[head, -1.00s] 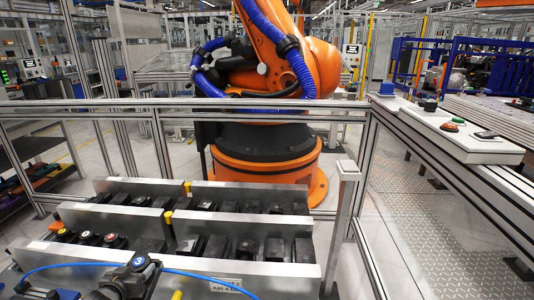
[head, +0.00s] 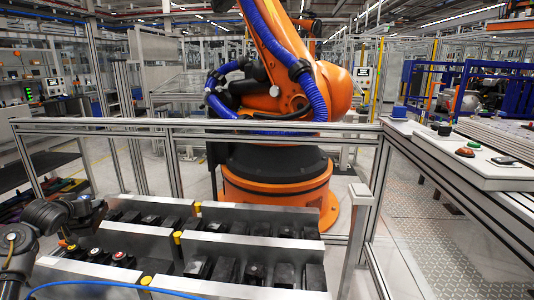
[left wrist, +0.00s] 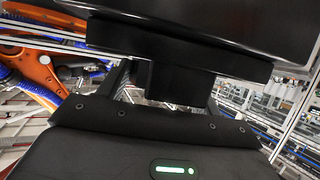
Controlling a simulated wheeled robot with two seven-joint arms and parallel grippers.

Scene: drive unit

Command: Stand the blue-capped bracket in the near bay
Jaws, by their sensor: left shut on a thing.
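My left arm comes in at the left edge of the head view, and its dark end (head: 82,207) is near the left end of the rack. In the left wrist view my left gripper (left wrist: 164,82) is shut on a black bracket (left wrist: 215,30), a broad dark block with a narrower stem between the fingers. No blue cap shows on it, and its far side is hidden. The metal rack (head: 95,277) holds black brackets in stepped rows. Several at its near left have coloured caps, such as a red one (head: 120,255). My right gripper is out of view.
Yellow caps (head: 177,237) mark the rack's dividers. A metal post (head: 356,235) stands at its right end. A guard rail (head: 270,127) and an orange robot (head: 270,185) are behind it. A white ledge (head: 470,165) with buttons is at the right. A blue cable (head: 110,286) crosses the front.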

